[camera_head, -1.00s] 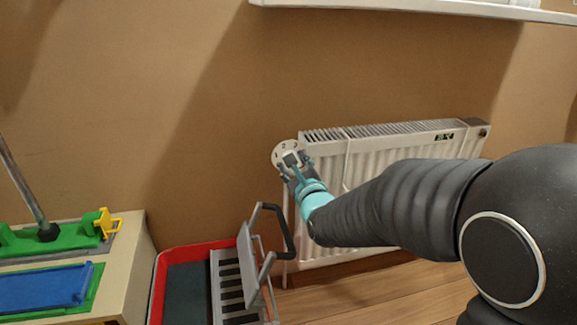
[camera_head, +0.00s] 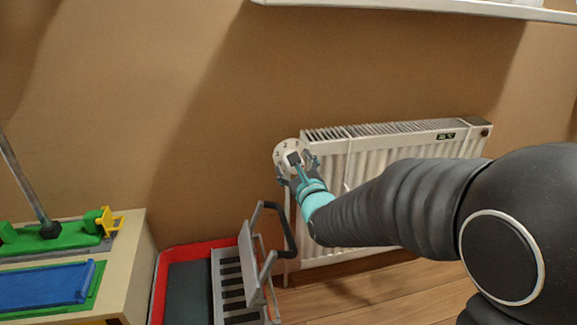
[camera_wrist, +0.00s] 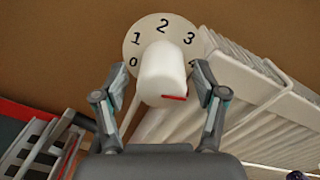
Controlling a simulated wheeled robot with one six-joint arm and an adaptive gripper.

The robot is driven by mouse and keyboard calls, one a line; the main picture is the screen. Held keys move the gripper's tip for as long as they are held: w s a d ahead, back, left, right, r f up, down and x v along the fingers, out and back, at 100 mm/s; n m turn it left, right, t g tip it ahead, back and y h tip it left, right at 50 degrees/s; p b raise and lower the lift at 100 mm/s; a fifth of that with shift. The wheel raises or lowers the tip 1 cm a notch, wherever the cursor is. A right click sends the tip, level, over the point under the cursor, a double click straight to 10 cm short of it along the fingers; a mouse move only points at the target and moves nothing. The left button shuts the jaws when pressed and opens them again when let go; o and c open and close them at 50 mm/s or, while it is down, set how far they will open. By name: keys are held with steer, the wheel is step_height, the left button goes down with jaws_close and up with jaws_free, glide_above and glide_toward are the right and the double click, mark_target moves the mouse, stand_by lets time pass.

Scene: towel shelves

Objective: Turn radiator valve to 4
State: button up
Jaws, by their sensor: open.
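The radiator valve has a round pale dial (camera_wrist: 133,45) with the numbers 0 to 4, at the radiator's left end. Its white knob (camera_wrist: 160,70) stands in front of the dial. A red mark shows low on the knob's right part, below the 4, which is partly covered. My gripper (camera_wrist: 162,80) is open, with one finger on each side of the knob; gaps seem to show between fingers and knob. In the head view, the dial (camera_head: 279,153) shows behind my gripper (camera_head: 297,168), which hides most of the knob.
The white radiator (camera_head: 360,165) runs right from the valve along the brown wall. A grey rack with a black handle (camera_head: 283,225) stands close below-left, by a red-rimmed tray (camera_head: 200,247). A table (camera_head: 140,265) with green and blue items is at far left.

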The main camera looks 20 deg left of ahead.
steer(key=v, duration=1.2)
